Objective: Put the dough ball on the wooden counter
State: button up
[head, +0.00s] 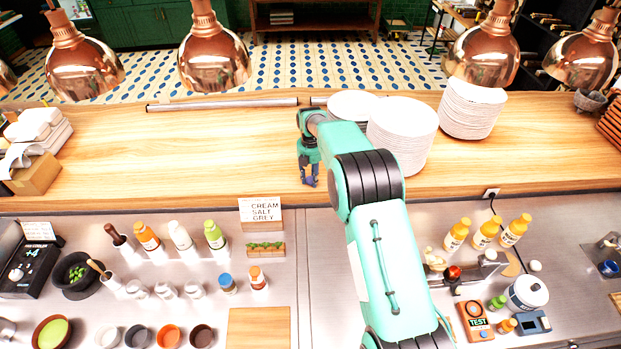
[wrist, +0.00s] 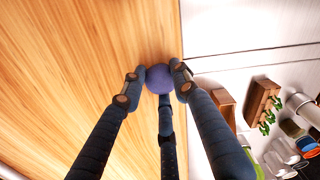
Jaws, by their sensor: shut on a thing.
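The dough ball (wrist: 159,78) is round and purple-blue in the wrist view. My gripper (wrist: 157,72) is shut on it, with fingers on either side and a third finger below it in the picture. In the head view my gripper (head: 310,180) points down at the front part of the wooden counter (head: 200,150), left of the plates. The wooden counter also fills the left of the wrist view (wrist: 70,60). The ball appears near the counter's front edge; I cannot tell whether it touches the wood.
Plate stacks (head: 402,130) stand right of my gripper, close to my arm. A sign (head: 262,212) stands on the steel worktop (head: 200,275) below the counter's edge, among bottles and bowls. Copper lamps (head: 213,55) hang above.

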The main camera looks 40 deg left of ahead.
aim_at(311, 177)
jog(key=shift+f, duration=0.15)
jog(key=o, duration=1.1)
notch_tip(311, 177, up, 12)
jog(key=b, duration=0.1)
dwell(0.7)
jog(key=shift+r, duration=0.2)
